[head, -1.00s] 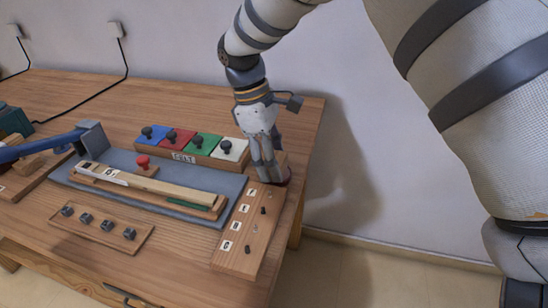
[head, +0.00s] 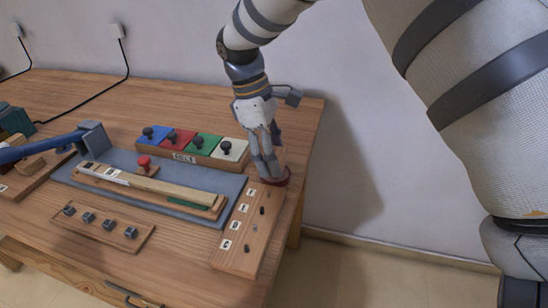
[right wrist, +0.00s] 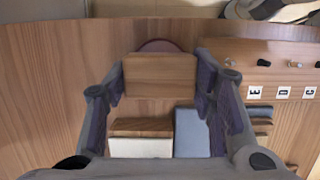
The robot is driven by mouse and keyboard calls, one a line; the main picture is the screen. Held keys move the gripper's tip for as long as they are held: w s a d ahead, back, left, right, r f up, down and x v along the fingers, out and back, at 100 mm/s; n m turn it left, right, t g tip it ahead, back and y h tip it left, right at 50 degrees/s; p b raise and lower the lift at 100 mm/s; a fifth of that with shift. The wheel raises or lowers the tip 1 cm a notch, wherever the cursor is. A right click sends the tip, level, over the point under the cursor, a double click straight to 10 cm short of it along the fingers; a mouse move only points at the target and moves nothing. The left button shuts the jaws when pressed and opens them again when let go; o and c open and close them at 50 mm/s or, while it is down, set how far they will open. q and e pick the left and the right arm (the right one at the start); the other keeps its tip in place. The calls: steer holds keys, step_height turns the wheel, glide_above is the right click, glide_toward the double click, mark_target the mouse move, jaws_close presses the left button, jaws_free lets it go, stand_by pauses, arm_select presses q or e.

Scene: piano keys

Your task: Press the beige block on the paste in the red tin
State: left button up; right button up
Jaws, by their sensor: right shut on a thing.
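My right gripper (head: 268,178) is at the right end of the workbench, pointing down, shut on the beige block (right wrist: 160,75). In the right wrist view the block sits between both fingers, its broad wooden face toward the camera. The red tin (head: 284,181) is under the fingertips, mostly covered by the gripper and block. In the right wrist view only a rim of the tin (right wrist: 158,45) shows behind the block. The paste is hidden, and I cannot tell whether the block touches it. My left gripper is not in view.
A rack of blue, red, green and white knobbed blocks (head: 183,141) stands left of the gripper. A labelled peg board (head: 250,230) lies in front of the tin. A key on a grey-blue mat (head: 215,180) lies to the left. The bench's right edge is close.

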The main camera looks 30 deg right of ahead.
mark_target(280, 155)
step_height(280, 155, up, 6)
steer(key=shift+f+p, duration=0.15)
steer(key=shift+p, duration=0.3)
stand_by(0.5)
